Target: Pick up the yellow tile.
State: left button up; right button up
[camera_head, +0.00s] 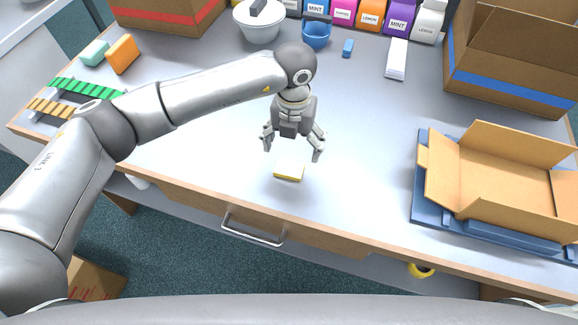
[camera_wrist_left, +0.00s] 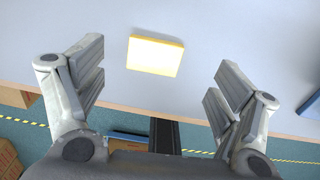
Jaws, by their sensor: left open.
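The yellow tile (camera_head: 289,173) lies flat on the table near its front edge, with a bright, pale top and yellow sides. It also shows in the left wrist view (camera_wrist_left: 155,56), between and beyond the fingers. My left gripper (camera_head: 294,150) is open and empty above the table, just behind the tile in the head view. In the left wrist view the two fingers (camera_wrist_left: 156,88) stand wide apart, and neither touches the tile. My right gripper does not show.
An open cardboard box (camera_head: 472,165) sits on a blue tray (camera_head: 428,205) at the right. A white pot (camera_head: 262,27), a blue cup (camera_head: 316,40), a small blue block (camera_head: 348,48) and several labelled boxes line the back. The table around the tile is clear.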

aim_at(290, 166)
pick_arm(q)
jog(key=shift+f, duration=0.4)
jog(key=f, duration=0.1)
jog(key=f+p, duration=0.1)
jog(key=f, duration=0.1)
jog(key=s+f+p, duration=0.1)
jog(key=f, duration=0.1)
jog(key=shift+a, duration=0.4)
jog(key=shift+f, duration=0.25)
jog(key=shift+w+d, duration=0.1)
jog(key=shift+c, duration=0.4)
jog(key=c, duration=0.9)
